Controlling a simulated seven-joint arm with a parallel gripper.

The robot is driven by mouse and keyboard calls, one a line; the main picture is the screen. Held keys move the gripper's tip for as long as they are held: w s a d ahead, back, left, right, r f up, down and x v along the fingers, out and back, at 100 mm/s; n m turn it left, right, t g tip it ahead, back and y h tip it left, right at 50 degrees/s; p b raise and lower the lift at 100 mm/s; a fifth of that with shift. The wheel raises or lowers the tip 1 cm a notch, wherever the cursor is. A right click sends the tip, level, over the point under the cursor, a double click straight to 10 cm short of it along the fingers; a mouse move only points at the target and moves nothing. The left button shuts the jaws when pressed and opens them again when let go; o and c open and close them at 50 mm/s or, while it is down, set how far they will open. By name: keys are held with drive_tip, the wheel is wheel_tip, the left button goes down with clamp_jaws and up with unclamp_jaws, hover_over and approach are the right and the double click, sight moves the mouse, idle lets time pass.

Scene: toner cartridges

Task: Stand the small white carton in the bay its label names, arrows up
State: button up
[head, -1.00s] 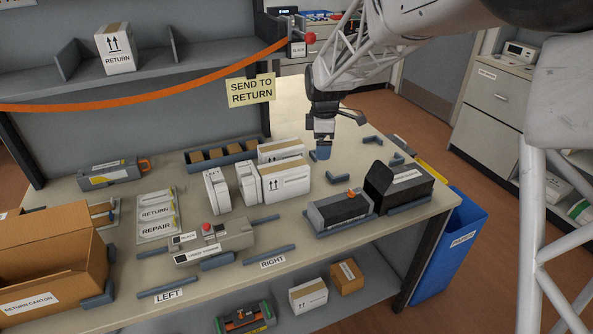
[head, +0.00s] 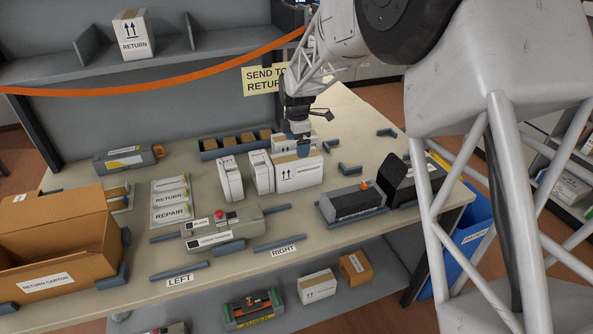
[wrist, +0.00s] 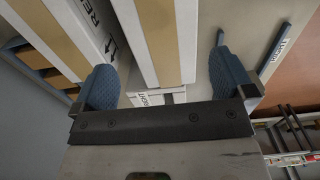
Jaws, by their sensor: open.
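Several white cartons with tan tape stand upright mid-table: two narrow ones (head: 230,180) and (head: 261,173), a wider one (head: 299,175) with up arrows, and another (head: 288,142) behind. My gripper (head: 303,146) is open above the wider carton's back. In the wrist view my blue fingers (wrist: 165,80) are spread, with a taped white carton (wrist: 158,35) below between them. Another white carton marked RETURN (head: 134,38) stands on the shelf, arrows up.
Blue rails mark bays labelled LEFT (head: 180,281) and RIGHT (head: 284,251) at the front. A grey machine (head: 222,233) lies behind them. Cards read RETURN and REPAIR (head: 171,213). An open brown carton (head: 45,285) is at left. An orange strap (head: 190,88) spans the shelf front.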

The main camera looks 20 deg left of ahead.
sight(297, 161)
drive_tip(key=shift+f, duration=1.25)
drive_tip(key=shift+f, duration=0.1)
drive_tip(key=shift+s+f, duration=0.2)
drive_tip(key=shift+f, duration=2.3)
drive_tip(key=shift+c, duration=0.5)
drive_tip(key=c, duration=1)
drive_tip(key=shift+o, duration=0.2)
drive_tip(key=shift+r, duration=0.2)
wheel_tip(297, 161, up, 18)
drive_tip(key=shift+f, duration=0.15)
